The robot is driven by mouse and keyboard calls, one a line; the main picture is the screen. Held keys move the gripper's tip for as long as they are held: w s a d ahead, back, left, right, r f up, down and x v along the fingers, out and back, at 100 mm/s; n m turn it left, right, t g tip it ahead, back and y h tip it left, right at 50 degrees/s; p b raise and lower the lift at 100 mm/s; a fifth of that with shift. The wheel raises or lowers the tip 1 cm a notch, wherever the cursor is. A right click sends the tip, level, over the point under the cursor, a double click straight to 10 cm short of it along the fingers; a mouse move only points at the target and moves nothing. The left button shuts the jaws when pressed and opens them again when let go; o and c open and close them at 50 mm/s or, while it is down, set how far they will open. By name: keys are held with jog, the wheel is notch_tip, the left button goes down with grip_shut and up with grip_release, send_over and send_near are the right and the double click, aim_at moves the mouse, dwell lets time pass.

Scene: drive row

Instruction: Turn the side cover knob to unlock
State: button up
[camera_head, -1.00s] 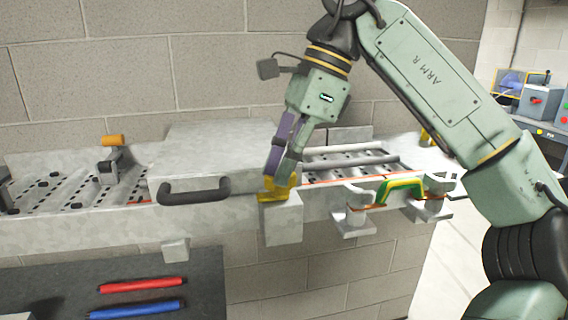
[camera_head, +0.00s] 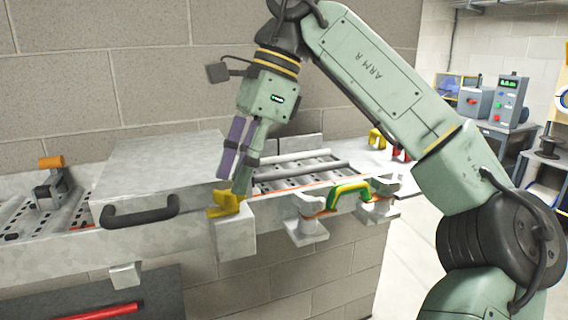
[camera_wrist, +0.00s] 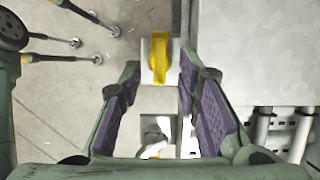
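The yellow knob (camera_head: 226,203) sits on top of a pale grey block (camera_head: 232,242) at the front of the conveyor, by the right front corner of the grey cover (camera_head: 165,170). My gripper (camera_head: 238,186) points down at the knob, its fingertips close behind and right of it in the head view. In the wrist view my gripper (camera_wrist: 160,68) is open, with a purple-padded finger on each side. The yellow knob (camera_wrist: 159,58) shows in the gap between the fingertips, with space on both sides.
A black handle (camera_head: 140,211) is on the cover's front. A green and yellow handle (camera_head: 349,191) stands on the front rail, right of the knob. Rollers (camera_head: 300,168) lie behind it. A red bar (camera_head: 100,312) is at lower left. A brick wall (camera_head: 180,60) rises behind.

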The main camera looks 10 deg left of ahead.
jog(key=w+d, duration=0.2)
jog(key=d, duration=0.1)
jog(key=w+d, duration=0.2)
jog(key=d, duration=0.1)
jog(key=w+d, duration=0.2)
jog(key=d, duration=0.1)
jog(key=shift+w+d+f, duration=0.1)
jog(key=shift+w+d, duration=0.05)
jog(key=shift+w, duration=0.05)
